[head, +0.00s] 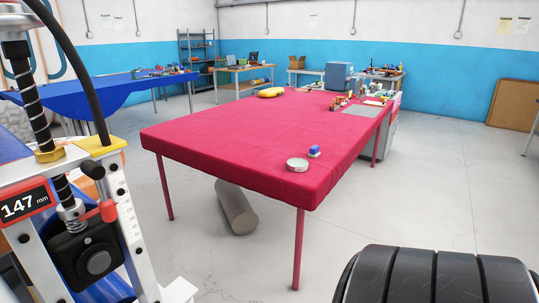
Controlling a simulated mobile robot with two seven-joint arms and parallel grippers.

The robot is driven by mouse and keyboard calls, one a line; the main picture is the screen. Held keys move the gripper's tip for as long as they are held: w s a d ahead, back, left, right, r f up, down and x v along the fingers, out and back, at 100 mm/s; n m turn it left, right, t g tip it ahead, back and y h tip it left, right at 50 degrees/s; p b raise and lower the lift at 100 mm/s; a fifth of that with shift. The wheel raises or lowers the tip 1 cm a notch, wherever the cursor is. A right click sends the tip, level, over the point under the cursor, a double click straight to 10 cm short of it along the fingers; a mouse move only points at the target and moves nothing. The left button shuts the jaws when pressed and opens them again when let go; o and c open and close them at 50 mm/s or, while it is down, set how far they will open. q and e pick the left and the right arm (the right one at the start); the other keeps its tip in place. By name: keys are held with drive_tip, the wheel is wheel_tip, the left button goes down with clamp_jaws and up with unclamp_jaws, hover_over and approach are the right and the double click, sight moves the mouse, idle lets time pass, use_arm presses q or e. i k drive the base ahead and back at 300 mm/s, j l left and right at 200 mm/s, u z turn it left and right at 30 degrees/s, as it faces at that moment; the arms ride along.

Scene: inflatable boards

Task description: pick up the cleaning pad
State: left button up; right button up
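I cannot single out the cleaning pad with certainty. A small blue-and-white block (314,151) lies near the right edge of the red-covered table (230,130); it may be the pad, but it is too small to tell. A round, pale, flat tin (297,165) lies just in front of it, apart from it. A yellow rounded object (270,92) lies at the table's far left edge. Neither of my grippers can be made out in the head view, and nothing is seen touching these objects.
Several small items and a grey mat (361,111) crowd the table's far right end, near a blue-grey box (338,76). A grey roll (236,207) lies under the table. A blue-covered table (120,88) stands at left. The red table's middle and the right floor are clear.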

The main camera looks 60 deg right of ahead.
sight(314, 153)
drive_tip(key=z, duration=2.25)
